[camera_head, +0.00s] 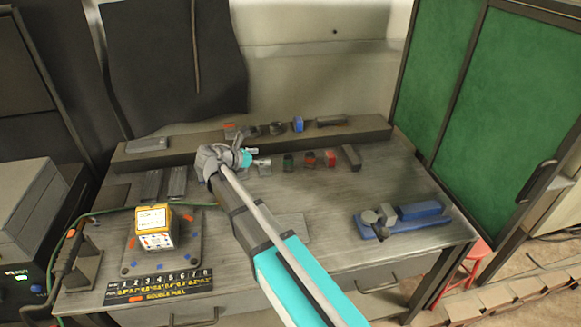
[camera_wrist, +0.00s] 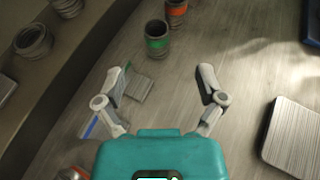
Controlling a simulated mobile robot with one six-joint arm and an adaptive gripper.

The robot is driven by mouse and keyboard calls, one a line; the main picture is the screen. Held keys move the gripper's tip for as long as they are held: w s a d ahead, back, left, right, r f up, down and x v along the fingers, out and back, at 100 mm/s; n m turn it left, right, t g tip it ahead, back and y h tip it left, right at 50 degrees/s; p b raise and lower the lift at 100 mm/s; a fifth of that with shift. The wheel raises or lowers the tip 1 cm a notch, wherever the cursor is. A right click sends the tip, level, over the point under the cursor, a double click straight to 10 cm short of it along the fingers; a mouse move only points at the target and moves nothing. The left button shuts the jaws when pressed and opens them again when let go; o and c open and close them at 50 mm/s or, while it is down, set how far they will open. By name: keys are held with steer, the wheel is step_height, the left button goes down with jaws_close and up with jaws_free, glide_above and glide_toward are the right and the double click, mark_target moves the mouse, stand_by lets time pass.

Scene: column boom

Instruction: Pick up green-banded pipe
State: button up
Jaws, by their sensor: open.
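The green-banded pipe (camera_head: 288,161) is a short dark cylinder standing upright on the workbench (camera_head: 240,260), in a row of small parts. In the wrist view the same pipe (camera_wrist: 157,42) shows its green band and open top, ahead of the fingers. My gripper (camera_wrist: 160,78) is open with nothing between its fingers, and the pipe is just beyond the fingertips, apart from them. In the head view my gripper (camera_head: 263,161) is just left of the pipe, partly hidden by my arm.
An orange-banded pipe (camera_wrist: 176,11) stands close beyond the green one, and a red-marked part (camera_head: 331,158) is farther right. A raised ledge (camera_head: 365,131) with several parts runs along the back. A blue vise-like tool (camera_head: 415,213) is at right, a yellow-topped box (camera_head: 153,228) at left.

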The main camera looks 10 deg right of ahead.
mark_target(287, 157)
steer(key=shift+w+f+b, duration=0.2)
steer(key=shift+f+b, duration=0.2)
steer(key=shift+f, duration=0.2)
steer(key=shift+w+f+b, duration=0.15)
steer(key=shift+f+b, duration=0.25)
steer(key=shift+f, duration=0.15)
steer(key=shift+d, duration=0.1)
steer(key=b+x, duration=0.3)
steer(key=x, duration=0.4)
steer(key=shift+w+d, duration=0.1)
steer(key=shift+w+d+f, duration=0.15)
steer(key=shift+w+d, duration=0.15)
steer(key=shift+d, duration=0.25)
steer(key=shift+b+x, duration=0.95)
steer(key=shift+x, duration=1.7)
steer(key=shift+w, duration=0.1)
